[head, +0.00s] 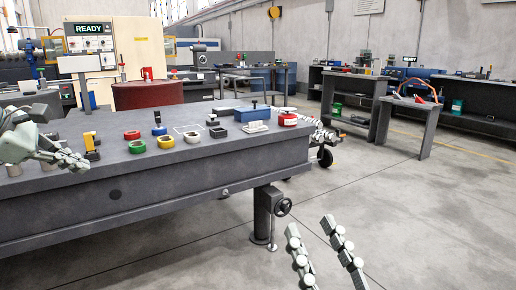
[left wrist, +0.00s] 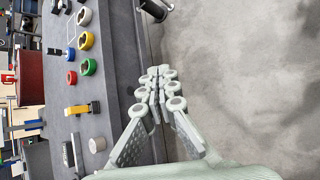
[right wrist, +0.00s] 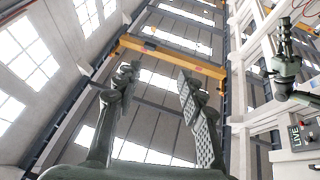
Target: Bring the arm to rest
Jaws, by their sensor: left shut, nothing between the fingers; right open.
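My left gripper (head: 82,162) is at the left of the head view, by the front left part of the grey workbench (head: 210,178). Its fingers are shut together with nothing between them, as the left wrist view (left wrist: 160,74) also shows. My right gripper (head: 310,224) is at the bottom of the head view, in front of the bench and over open floor. Its two fingers are apart and empty. In the right wrist view (right wrist: 157,72) they point up toward the ceiling and windows.
On the bench are a red ring (head: 132,135), a green ring (head: 137,147), a yellow ring (head: 166,142), a blue box (head: 252,114) and other small parts. A handwheel (head: 283,206) sticks out below its edge. The floor (head: 430,225) at right is clear.

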